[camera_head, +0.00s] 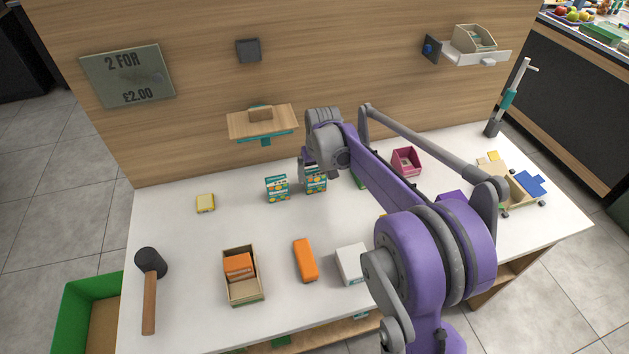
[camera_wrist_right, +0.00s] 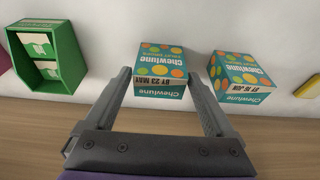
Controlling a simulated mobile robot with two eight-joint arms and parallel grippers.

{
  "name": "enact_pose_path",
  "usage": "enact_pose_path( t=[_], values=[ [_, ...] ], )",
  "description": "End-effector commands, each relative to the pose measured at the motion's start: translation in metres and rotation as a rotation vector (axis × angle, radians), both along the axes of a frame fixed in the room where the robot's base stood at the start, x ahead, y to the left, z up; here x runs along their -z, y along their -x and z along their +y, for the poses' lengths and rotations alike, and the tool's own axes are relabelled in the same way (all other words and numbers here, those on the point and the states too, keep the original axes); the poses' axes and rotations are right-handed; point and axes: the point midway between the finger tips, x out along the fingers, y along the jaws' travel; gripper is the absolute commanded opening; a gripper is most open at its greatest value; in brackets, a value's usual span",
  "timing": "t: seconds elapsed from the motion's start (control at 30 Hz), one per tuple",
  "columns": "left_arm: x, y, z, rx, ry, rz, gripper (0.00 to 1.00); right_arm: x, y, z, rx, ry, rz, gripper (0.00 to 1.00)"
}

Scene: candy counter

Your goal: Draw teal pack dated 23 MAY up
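The teal pack dated 23 MAY (camera_wrist_right: 160,72) has coloured dots and stands upright on the white counter. It shows in the head view (camera_head: 316,183) just below my right gripper (camera_head: 309,172), partly covered by it. In the right wrist view my right gripper (camera_wrist_right: 158,78) is open, with its fingertips around the pack's two sides. Whether either finger touches the pack I cannot tell. My left gripper is not in view.
A green box (camera_wrist_right: 48,55) stands beside the packs, and the wooden back wall (camera_head: 215,115) is close behind. A wooden shelf (camera_head: 240,124) juts out above. A yellow pack (camera_head: 205,203), an orange case (camera_head: 305,260), an open box (camera_head: 243,290) and a mallet (camera_head: 150,285) lie on the counter.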

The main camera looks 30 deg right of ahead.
Motion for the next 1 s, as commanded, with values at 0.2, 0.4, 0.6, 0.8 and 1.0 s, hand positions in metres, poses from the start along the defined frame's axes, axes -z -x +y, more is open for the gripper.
enact_pose_path(
  t=[0.2,0.4,0.6,0.8,1.0],
  values=[
    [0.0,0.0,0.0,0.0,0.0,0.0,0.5,0.0,0.0,0.0,0.0,0.0,0.0,0.49],
    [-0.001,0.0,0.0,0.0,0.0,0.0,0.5,-0.001,0.0,0.0,0.0,0.0,0.0,0.39],
    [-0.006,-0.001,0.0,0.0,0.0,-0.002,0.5,-0.008,0.0,0.0,0.0,0.0,0.0,0.39],
    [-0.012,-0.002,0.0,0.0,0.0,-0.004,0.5,-0.016,0.0,0.0,0.0,0.0,0.0,0.39],
    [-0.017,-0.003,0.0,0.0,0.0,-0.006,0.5,-0.024,0.0,0.0,0.0,0.0,-0.001,0.39]
  ],
)
